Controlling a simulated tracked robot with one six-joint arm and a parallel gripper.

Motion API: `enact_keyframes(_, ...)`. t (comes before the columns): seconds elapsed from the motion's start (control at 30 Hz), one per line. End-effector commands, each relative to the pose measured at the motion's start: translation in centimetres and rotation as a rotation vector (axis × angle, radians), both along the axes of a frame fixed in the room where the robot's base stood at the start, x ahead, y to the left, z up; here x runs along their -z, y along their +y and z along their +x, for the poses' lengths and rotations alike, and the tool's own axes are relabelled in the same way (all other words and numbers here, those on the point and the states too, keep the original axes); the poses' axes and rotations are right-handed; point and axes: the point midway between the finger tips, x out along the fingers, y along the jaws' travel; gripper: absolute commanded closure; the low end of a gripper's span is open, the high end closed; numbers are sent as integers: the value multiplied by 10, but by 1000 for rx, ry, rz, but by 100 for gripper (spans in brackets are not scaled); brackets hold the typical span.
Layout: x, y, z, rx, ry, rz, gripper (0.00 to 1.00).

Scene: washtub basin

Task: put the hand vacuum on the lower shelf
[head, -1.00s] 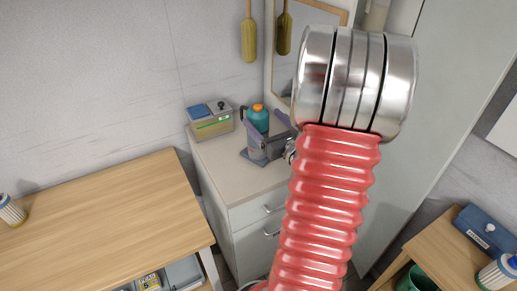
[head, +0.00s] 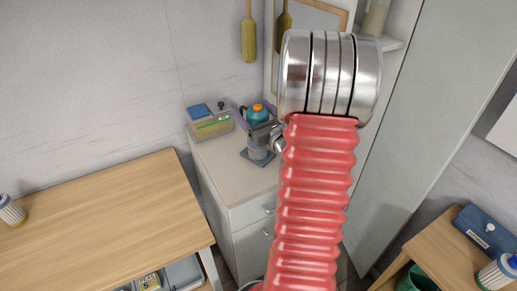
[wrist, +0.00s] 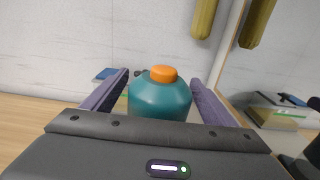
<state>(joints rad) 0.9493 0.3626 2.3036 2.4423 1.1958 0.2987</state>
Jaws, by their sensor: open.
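A teal body with an orange top (head: 257,115) stands upright on the white cabinet, with a grey lower part on a dark base. I take it for the hand vacuum. In the wrist view its teal upper part (wrist: 160,103) fills the middle and its lower part is hidden by my gripper. My gripper (head: 259,122) is open, its purple fingers either side of the teal body. In the wrist view a gap shows between each finger and the body. I cannot tell which surface is the lower shelf.
The white cabinet (head: 236,178) also holds a grey box (head: 210,123) with a blue item on top. A wooden table (head: 105,220) at left has bare room. A right table (head: 440,238) carries a dark blue case (head: 485,230). A mirror stands behind the cabinet.

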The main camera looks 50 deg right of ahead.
Motion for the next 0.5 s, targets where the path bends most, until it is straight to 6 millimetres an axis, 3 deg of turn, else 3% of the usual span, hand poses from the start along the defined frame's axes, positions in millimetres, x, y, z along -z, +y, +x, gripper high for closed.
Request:
enact_keyframes(0.13, 1, -2, 9, -1, 1, 0, 21)
enact_keyframes(0.5, 0, -2, 9, 0, 1, 0, 21)
